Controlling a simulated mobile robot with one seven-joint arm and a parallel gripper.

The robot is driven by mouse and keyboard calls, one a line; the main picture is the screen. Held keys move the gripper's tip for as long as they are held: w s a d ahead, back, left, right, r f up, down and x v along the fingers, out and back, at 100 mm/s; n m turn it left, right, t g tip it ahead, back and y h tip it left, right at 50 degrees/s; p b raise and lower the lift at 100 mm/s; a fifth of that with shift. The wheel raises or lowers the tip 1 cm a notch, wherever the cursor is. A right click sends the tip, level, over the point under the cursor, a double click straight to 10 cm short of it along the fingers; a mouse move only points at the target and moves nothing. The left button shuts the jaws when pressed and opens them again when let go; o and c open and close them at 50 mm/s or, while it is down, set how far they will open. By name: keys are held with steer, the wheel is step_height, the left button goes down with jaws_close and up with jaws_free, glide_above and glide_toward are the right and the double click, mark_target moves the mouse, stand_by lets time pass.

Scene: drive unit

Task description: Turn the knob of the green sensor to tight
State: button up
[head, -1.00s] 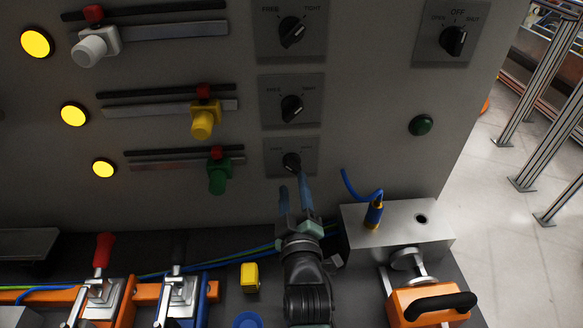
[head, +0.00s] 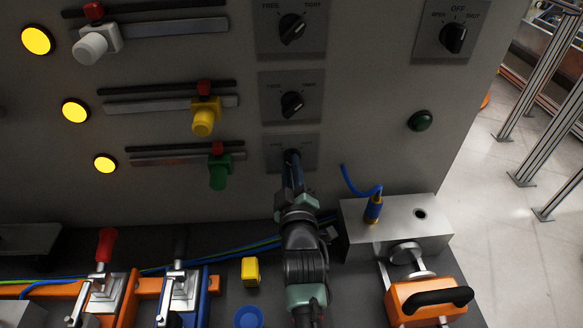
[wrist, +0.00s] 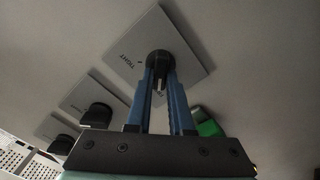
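The green sensor (head: 219,172) sits on the lowest rail of the grey panel; a green part (wrist: 208,123) also shows in the wrist view. Its row's knob is the black dial (wrist: 160,60) on the lowest square plate (head: 311,163), mostly hidden behind my gripper in the head view. In the wrist view its TIGHT label shows at left, and a white mark on the knob points down between the fingers. My gripper (head: 292,163) has its two blue fingers (wrist: 162,85) on either side of this knob. I cannot tell whether they press on it.
Two similar knobs, middle (head: 292,105) and top (head: 292,28), sit above. A metal box (head: 398,225) with a blue cable stands right of my arm. A yellow block (head: 250,272) and blue round part (head: 248,317) lie to its left. Yellow lamps (head: 105,163) are at left.

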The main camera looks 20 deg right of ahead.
jaws_close()
steer(key=shift+m, duration=0.3)
steer(key=m, duration=0.5)
steer(key=m+b, duration=0.1)
steer(key=m, duration=0.5)
steer(key=d+m, duration=0.1)
steer(key=m, duration=0.5)
steer(key=shift+s, duration=0.1)
steer(key=shift+m, duration=0.3)
steer(key=o, duration=0.7)
jaws_free()
steer(key=shift+c, duration=0.2)
